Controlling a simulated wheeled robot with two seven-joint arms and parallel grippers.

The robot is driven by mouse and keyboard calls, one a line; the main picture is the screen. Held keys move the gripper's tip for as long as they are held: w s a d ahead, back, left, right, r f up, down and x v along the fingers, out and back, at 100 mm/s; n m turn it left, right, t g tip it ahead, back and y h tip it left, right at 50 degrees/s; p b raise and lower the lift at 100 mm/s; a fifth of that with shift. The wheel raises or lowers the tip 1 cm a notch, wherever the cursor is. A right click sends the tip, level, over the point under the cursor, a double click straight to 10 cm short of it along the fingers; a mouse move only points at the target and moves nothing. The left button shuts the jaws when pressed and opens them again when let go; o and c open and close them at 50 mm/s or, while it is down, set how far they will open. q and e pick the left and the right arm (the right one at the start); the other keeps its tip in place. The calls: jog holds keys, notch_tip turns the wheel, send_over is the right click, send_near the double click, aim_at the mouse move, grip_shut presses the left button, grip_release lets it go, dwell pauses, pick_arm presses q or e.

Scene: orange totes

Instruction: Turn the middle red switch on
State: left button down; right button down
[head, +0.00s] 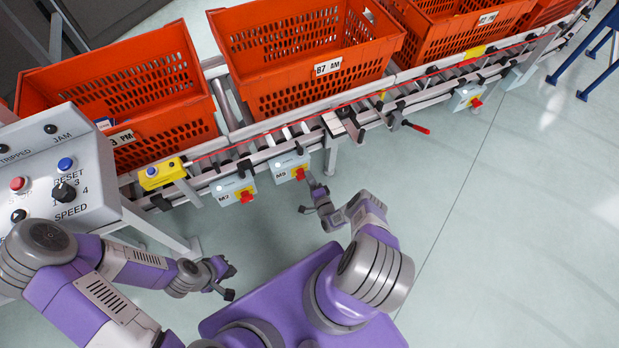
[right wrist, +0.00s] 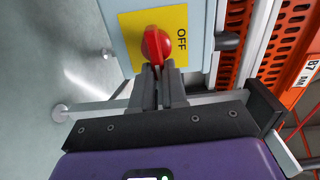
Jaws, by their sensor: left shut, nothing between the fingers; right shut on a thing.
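The middle red switch (head: 300,174) is on a pale box labelled like M9 on the conveyor's front rail. In the right wrist view the red knob (right wrist: 155,44) sits on a yellow plate (right wrist: 180,35) reading OFF. My right gripper (head: 310,182) is at this switch; in the right wrist view its fingers (right wrist: 158,82) are closed on the knob's near end, hiding part of it. Other red switches are on the M7 box (head: 246,197) to the left and a box (head: 476,103) far right. My left gripper (head: 230,282) is shut and empty, over the floor.
Orange totes (head: 260,25) stand on the roller conveyor (head: 215,160) behind the switches. A red-handled lever (head: 415,127) sticks out right of the middle box. A control panel (head: 95,150) and a yellow box (head: 160,172) are at the left.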

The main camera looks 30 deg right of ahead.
jog(key=shift+m, duration=0.3)
dwell(0.4)
jog(key=c, duration=1.2)
grip_release()
jog(key=shift+o, duration=0.2)
